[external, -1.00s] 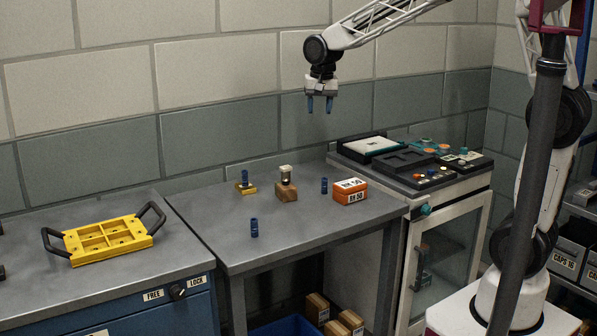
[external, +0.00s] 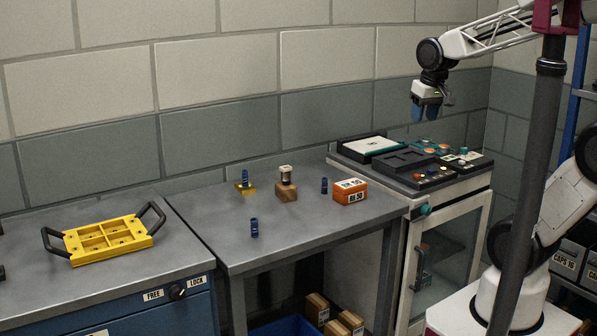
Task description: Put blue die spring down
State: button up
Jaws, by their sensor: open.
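Blue springs stand upright on the grey metal table (external: 290,231): one (external: 254,228) near the front left, one (external: 324,185) left of the orange box, and one (external: 245,177) on a small yellow block (external: 245,189) at the back. I cannot tell which of them is the die spring the task names. None touches my gripper.
A wooden block with a pale-topped part (external: 286,190) and an orange labelled box (external: 350,191) stand on the table. A yellow tray with black handles (external: 108,236) lies on the left bench. The right cabinet top holds black trays and small parts (external: 436,171). The table's front middle is clear.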

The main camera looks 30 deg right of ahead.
jog(key=s+d+f+n, duration=0.1)
jog(key=s+d+f, duration=0.1)
jog(key=s, duration=0.5)
jog(key=shift+s+f, duration=0.3)
jog(key=shift+d, duration=0.1)
dwell(0.8)
